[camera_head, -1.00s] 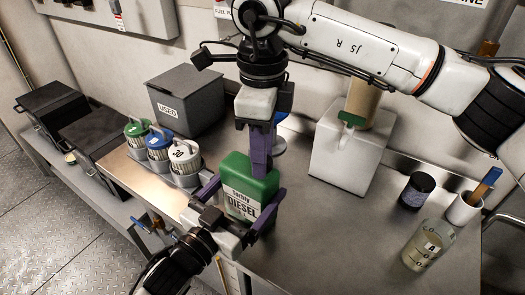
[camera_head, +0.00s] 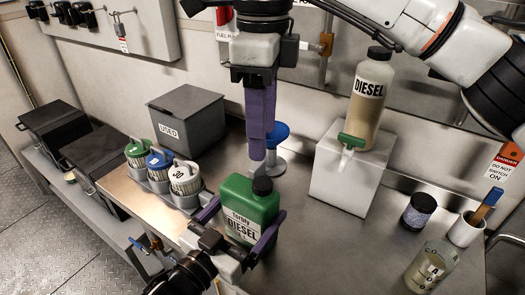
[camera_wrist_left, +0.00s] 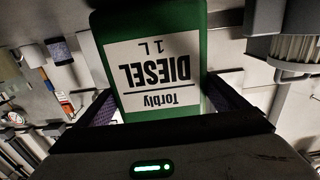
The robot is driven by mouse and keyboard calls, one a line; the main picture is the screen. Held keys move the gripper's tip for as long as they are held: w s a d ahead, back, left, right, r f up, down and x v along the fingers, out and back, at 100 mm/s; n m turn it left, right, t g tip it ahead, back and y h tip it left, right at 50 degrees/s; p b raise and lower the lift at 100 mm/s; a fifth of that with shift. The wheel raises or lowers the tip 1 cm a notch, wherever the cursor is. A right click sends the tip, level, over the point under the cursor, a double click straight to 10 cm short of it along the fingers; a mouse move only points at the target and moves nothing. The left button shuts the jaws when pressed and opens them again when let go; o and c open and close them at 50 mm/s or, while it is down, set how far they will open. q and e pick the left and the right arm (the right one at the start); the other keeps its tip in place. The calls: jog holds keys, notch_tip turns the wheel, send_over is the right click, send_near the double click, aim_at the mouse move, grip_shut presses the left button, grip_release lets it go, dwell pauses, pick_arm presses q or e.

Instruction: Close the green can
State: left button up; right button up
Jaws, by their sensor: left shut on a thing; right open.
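The green can (camera_head: 238,203), labelled Torbly Diesel, stands upright near the front edge of the steel bench. A black cap (camera_head: 262,186) sits on its spout; whether it is tight cannot be told. My left gripper (camera_head: 240,222) is shut on the can, with a purple finger on each side. The left wrist view shows the can (camera_wrist_left: 196,40) between those fingers, its label upside down. My right gripper (camera_head: 258,155) points down above the can, clear of the cap, open and empty. Its fingers overlap in the head view, so their gap is hidden.
Left are several lidded filters (camera_head: 160,160) in a holder and a grey USED bin (camera_head: 190,118).

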dwell(0.3)
pick_arm(q)
jog(key=o, duration=1.8)
jog(key=v, duration=1)
jog(key=shift+s+b, duration=0.15)
jog(key=shift+b, duration=0.2)
